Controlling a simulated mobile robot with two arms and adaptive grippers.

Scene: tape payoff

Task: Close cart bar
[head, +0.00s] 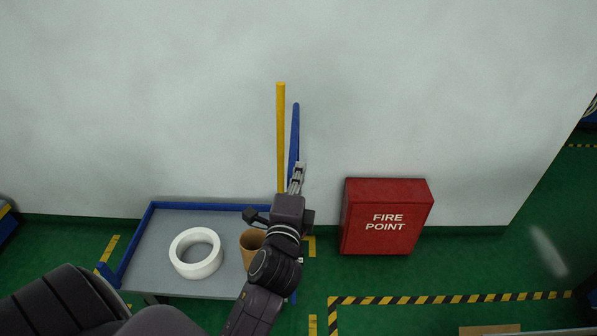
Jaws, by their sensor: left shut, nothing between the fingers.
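The cart (220,206) stands at the lower left against the wall, with a grey bed and a blue rim. A yellow bar (281,135) stands upright at its right end. A blue post (295,130) rises just right of the bar, leaning slightly. My left gripper (299,171) is shut and empty, with its fingers pointing up in front of the lower part of the blue post. I cannot tell whether it touches the post. My arm hides the cart's front right corner and the lower ends of the bar and post. My right gripper is out of view.
A white tape roll (183,263) and a brown cardboard core (246,259) rest on the cart bed. A red fire point box (386,198) stands right of my gripper. Yellow-black floor tape (450,298) crosses the green floor, which is mostly clear.

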